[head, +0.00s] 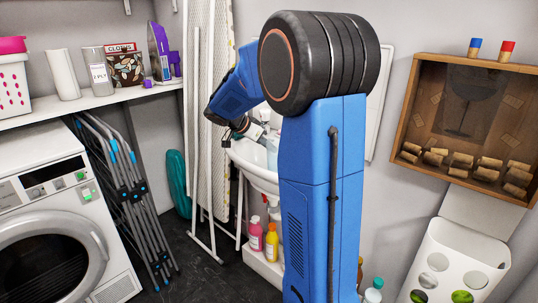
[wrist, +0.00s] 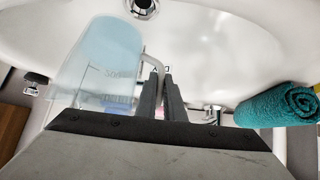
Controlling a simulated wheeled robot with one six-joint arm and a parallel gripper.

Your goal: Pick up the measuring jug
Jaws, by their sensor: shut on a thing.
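The measuring jug (wrist: 98,62) is pale blue and see-through, with faint markings on its side. It stands out left of centre in the wrist view, over the white basin. My gripper (wrist: 162,80) is shut on the jug's handle (wrist: 153,58), with the two dark fingers close together around it. In the head view a bit of the jug (head: 272,150) shows beside my arm, at the basin (head: 250,172). My arm hides most of the jug there. I cannot tell whether the jug touches the basin.
A rolled teal towel (wrist: 278,105) lies at the basin's right edge, near a tap (wrist: 213,114). Pink (head: 255,234) and yellow (head: 271,246) bottles stand below the basin. A folded drying rack (head: 122,195) and a washer (head: 55,225) are to the left. A cork-filled wooden box (head: 465,130) hangs right.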

